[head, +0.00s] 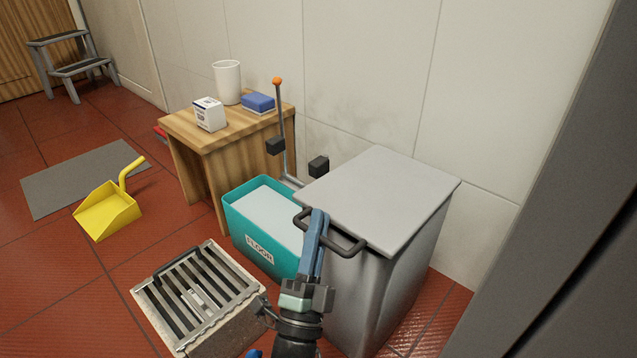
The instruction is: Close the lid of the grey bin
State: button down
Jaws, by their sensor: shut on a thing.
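The grey bin (382,285) stands against the tiled wall at the right. Its flat grey lid (385,195) lies over the top and looks level; I cannot tell whether a small gap is left under its edge. A dark bar handle (348,249) sticks out from the lid's front left edge. My gripper (318,214), with blue fingers, reaches up from below and is shut on the handle. The fingers hide part of the handle and of the bin's front.
A teal tub (236,224) labelled FLOOR stands left of the bin, near a grey rod with an orange knob (277,81). A slatted grate (222,284) is at front left. A wooden table (188,133) and a yellow dustpan (107,211) are farther left.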

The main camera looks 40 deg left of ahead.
jog(key=shift+s+a+y, duration=0.35)
jog(key=shift+a+y, duration=0.05)
jog(key=shift+a, duration=0.05)
jog(key=c, duration=1)
grip_release()
jog(key=shift+o, duration=0.6)
jog(key=shift+w+d, duration=0.15)
jog(key=shift+d, duration=0.05)
jog(key=shift+d, duration=0.1)
jog(key=p+v, duration=0.3)
jog(key=v, duration=0.4)
jog(key=shift+s, duration=0.25)
